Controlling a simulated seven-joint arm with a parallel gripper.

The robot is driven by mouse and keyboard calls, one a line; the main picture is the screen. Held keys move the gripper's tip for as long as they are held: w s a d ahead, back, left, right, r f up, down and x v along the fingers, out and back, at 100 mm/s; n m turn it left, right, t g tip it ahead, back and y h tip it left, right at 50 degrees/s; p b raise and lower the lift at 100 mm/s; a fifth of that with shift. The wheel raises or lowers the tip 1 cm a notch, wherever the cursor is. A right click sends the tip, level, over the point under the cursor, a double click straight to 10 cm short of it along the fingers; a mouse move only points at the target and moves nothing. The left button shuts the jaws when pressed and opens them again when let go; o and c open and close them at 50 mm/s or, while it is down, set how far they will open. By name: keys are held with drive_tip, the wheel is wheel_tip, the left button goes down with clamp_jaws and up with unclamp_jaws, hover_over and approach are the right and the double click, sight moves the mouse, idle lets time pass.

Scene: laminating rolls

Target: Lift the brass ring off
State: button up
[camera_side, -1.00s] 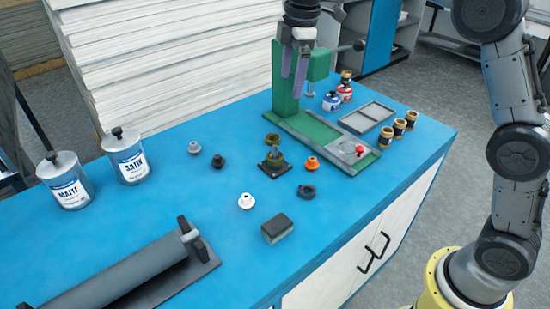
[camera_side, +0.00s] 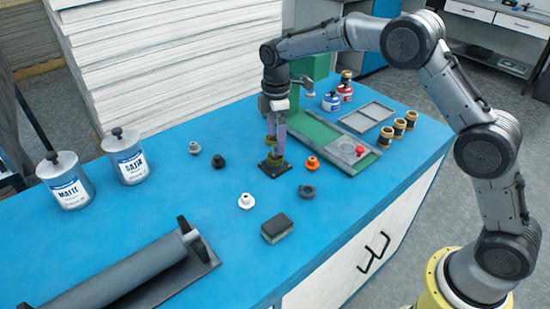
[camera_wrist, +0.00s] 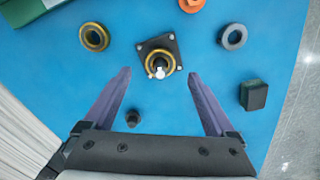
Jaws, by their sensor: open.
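A brass ring (camera_wrist: 160,60) sits around the upright post (camera_wrist: 159,70) of a dark square base (camera_wrist: 144,47). The post has a pale top. In the side view the base (camera_side: 275,169) stands mid-table, and the ring there is partly hidden by my fingers. My gripper (camera_wrist: 159,74) is open, pointing down over the post. In the wrist view its two purple fingers lie on either side of the post, with gaps. A second brass ring (camera_wrist: 95,37) lies apart on the blue table, left of the post in the wrist view.
An orange knobbed piece (camera_side: 311,164), a dark ring (camera_side: 307,191), a sponge-like block (camera_side: 278,228), a white piece (camera_side: 245,201) and a dark knob (camera_side: 218,161) lie around the base. The green press (camera_side: 316,130) stands close behind. A roller (camera_side: 125,277) lies at front left.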

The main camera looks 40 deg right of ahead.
sight(275, 146)
drive_tip(key=shift+a+f, duration=0.15)
drive_tip(key=shift+f, duration=2.45)
clamp_jaws()
